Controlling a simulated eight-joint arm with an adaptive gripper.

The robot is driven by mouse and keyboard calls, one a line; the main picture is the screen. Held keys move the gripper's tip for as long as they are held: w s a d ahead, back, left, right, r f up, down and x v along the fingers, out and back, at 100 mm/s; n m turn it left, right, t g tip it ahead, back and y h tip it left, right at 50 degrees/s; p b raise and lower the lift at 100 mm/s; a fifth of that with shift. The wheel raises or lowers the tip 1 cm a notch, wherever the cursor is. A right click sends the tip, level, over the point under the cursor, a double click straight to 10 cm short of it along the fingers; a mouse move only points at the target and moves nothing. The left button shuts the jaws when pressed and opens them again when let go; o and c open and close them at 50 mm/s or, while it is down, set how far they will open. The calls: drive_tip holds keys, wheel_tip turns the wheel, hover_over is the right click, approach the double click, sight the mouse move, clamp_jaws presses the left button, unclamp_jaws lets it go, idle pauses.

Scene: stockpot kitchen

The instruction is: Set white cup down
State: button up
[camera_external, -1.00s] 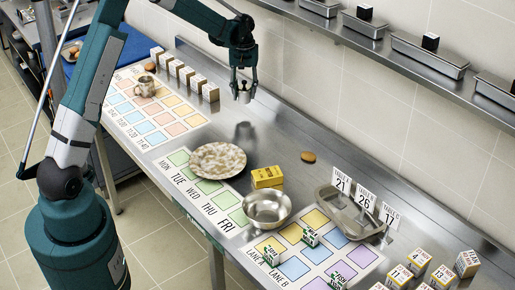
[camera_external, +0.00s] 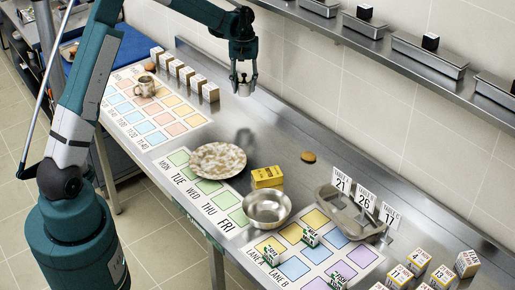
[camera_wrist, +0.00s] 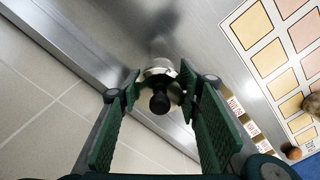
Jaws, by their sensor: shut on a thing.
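My gripper (camera_external: 243,84) is over the steel counter (camera_external: 290,135), toward the wall side. It is shut on a small pale thing (camera_external: 243,91), apparently the white cup, mostly hidden by the fingers. In the wrist view, my gripper (camera_wrist: 158,92) has its two green pads on either side of it. There the held thing (camera_wrist: 158,70) shows a pale, shiny rim and a dark round middle. It appears above the counter, with a dark shadow or reflection below it in the outside view.
A metal mug (camera_external: 145,87) stands on the coloured grid mat (camera_external: 160,137). Several small boxes (camera_external: 193,82) line the wall side. A speckled plate (camera_external: 217,160), yellow box (camera_external: 267,177), steel bowl (camera_external: 267,208) and brown item (camera_external: 308,157) stand nearer. The counter below my gripper is bare.

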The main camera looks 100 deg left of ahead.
drive_tip(key=w+d+r+n+p, duration=0.1)
drive_tip(key=w+d+n, duration=0.3)
drive_tip(key=w+d, duration=1)
drive_tip(key=shift+r+p, duration=0.15)
drive_tip(key=shift+p, duration=0.3)
drive_tip(key=shift+w, duration=0.1)
drive_tip(key=shift+f, duration=3.1)
drive_tip(key=shift+f, duration=0.1)
drive_tip(key=shift+f, duration=1.8)
drive_tip(key=shift+f, duration=0.2)
drive_tip(key=o, duration=1.4)
